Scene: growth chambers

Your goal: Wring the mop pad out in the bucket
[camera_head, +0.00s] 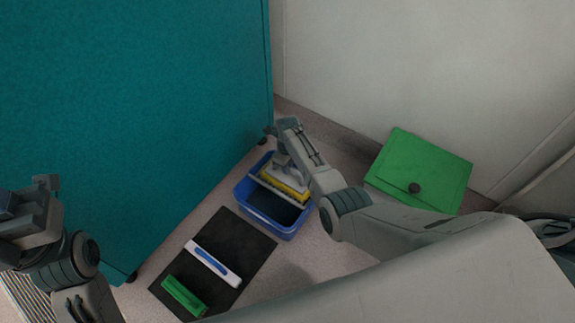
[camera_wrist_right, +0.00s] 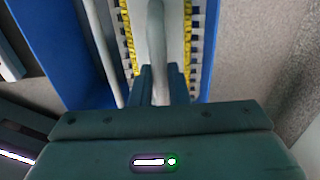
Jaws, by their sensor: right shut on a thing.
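The blue bucket (camera_head: 268,226) stands on the floor beside the teal cabinet. The mop pad (camera_head: 287,187), pale on top with a yellow edge, is at the bucket's far right part, over or inside its opening. My right gripper (camera_head: 283,160) is above it, shut on the pad's grey handle (camera_wrist_right: 156,40). In the right wrist view the pad's yellow strips (camera_wrist_right: 127,38) show on both sides of the handle, beside the bucket's blue wall (camera_wrist_right: 58,45). The pad's underside is hidden. My left gripper (camera_head: 40,200) is at the left edge, away from the bucket; its jaw opening is unclear.
A pale bar (camera_head: 263,189) crosses the bucket. A black mat (camera_head: 236,236) in front holds a white and blue tool (camera_head: 213,263) and a green object (camera_head: 184,297). A green folder-like case (camera_head: 425,166) lies right. The teal cabinet (camera_head: 130,110) and pale wall (camera_head: 430,70) bound the space.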

